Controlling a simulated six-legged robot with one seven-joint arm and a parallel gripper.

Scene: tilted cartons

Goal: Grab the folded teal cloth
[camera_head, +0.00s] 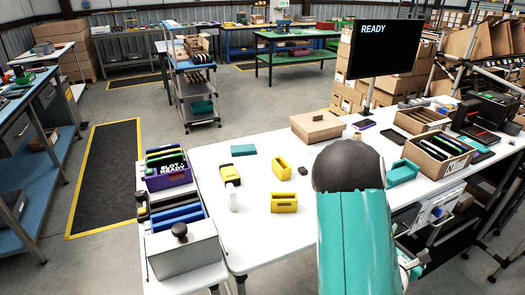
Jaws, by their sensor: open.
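A flat teal piece (243,150), which looks like the folded teal cloth, lies on the white table near its far left edge. It is small in the picture, so its folds do not show clearly. Nothing touches it. My arm, teal with a dark rounded joint, rises at the lower right of the table and hides part of the tabletop. My gripper is not in view.
Yellow holders (284,201) and a white bottle (233,198) stand nearer than the cloth. A cardboard box (317,127) is to its right. A purple bin (167,170) is at left. A monitor (384,48) and a teal tray (402,173) are at right.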

